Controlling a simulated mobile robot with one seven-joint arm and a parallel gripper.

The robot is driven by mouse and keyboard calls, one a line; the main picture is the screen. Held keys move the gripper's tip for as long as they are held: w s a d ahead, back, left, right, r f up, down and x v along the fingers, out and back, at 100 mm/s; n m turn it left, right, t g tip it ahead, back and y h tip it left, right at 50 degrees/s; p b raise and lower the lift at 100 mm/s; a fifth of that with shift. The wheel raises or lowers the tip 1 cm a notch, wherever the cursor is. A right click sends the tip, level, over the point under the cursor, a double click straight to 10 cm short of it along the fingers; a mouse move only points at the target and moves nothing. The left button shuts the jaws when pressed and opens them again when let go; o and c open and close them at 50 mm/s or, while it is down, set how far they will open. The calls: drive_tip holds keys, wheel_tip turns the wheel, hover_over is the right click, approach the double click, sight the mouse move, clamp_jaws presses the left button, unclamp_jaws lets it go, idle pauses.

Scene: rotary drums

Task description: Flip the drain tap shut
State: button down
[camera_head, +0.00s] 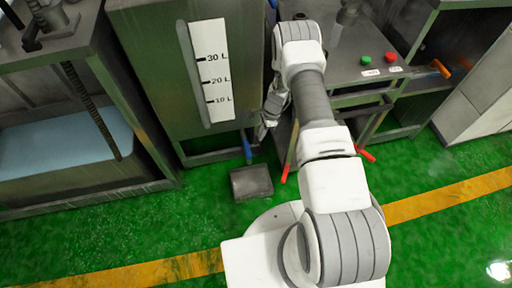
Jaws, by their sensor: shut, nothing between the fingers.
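A blue lever (247,150), which looks like the drain tap's handle, hangs almost straight down at the lower right of the green tank (150,70) with the level scale. The tap body behind it is hard to make out. My gripper (262,132) points down just right of and a little above the blue lever. It is shut and empty, and appears apart from the lever. My arm hides part of the area right of the tank.
Red levers (285,173) (366,153) stick out on both sides of my forearm. A bench with green and red buttons (390,57) and an orange handle (440,68) stands right. The front floor is clear.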

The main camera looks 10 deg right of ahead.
sight(247, 149)
drive_tip(key=b+x, duration=0.3)
drive_tip(key=x, duration=0.7)
